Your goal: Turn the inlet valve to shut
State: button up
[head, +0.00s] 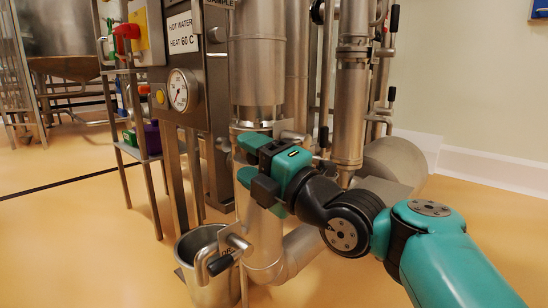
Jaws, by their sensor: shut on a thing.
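My gripper (246,160), with teal fingers, is in front of the wide steel pipe (258,90) in the middle of the head view. It is shut on what looks like the inlet valve's handle. The handle is hidden between and behind the jaws, so I cannot tell its angle. My teal and black arm comes in from the lower right.
Below my gripper, another valve with a black-tipped lever (221,264) sits over a steel bucket (205,290). A panel with a round gauge (178,91) stands to the left. Steel pipes (349,90) with black-ended levers rise close behind my gripper.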

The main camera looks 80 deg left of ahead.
jog(key=shift+w+f, duration=0.15)
jog(key=shift+f, duration=0.1)
jog(key=shift+w+d+f, duration=0.1)
jog(key=shift+w+d, duration=0.2)
jog(key=shift+w, duration=0.05)
jog(key=p+v, duration=0.3)
jog(key=v, duration=1.3)
jog(key=shift+d+r, duration=0.25)
